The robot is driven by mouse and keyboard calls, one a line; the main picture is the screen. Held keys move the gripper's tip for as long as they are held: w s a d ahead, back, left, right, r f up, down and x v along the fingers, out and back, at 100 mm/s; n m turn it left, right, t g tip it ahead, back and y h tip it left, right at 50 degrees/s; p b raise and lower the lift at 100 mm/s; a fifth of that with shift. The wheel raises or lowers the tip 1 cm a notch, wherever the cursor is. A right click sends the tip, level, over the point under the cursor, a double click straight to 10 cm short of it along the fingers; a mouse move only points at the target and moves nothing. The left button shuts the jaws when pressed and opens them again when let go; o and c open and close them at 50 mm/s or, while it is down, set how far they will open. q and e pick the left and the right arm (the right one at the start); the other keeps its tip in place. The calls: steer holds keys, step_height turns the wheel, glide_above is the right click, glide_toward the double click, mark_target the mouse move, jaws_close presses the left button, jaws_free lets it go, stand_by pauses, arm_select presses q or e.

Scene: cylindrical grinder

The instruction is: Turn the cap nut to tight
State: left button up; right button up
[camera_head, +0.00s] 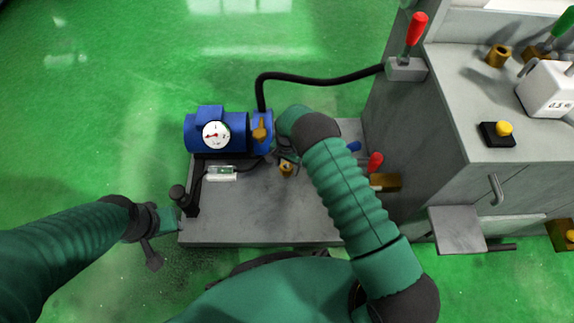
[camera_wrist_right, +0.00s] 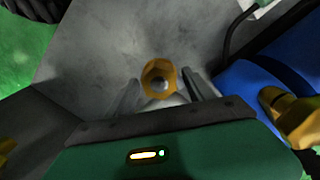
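The cap nut is a brass hexagonal piece with a grey centre (camera_wrist_right: 159,76) in the right wrist view. It stands on the grey machine bed, and it also shows as a small brass piece in the head view (camera_head: 286,169). My right gripper (camera_wrist_right: 163,88) is open, with one finger on each side of the nut near the fingertips. Gaps show between the fingers and the nut, so it is not gripped. In the head view my right forearm hides part of this area. My left gripper (camera_head: 158,232) is at the bed's left edge, away from the nut; its finger opening is unclear.
A blue motor or pump (camera_head: 228,132) with a dial gauge (camera_head: 216,135) and a brass valve (camera_head: 261,130) stands behind the nut. A black lever (camera_head: 191,198) stands at the bed's left. A grey cabinet (camera_head: 500,120) with red-handled levers is at right. The bed's front is bare.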

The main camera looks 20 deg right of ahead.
step_height(320, 180, up, 17)
steer(key=p, duration=0.7)
steer(key=shift+p, duration=0.4)
steer(key=shift+f, duration=0.15)
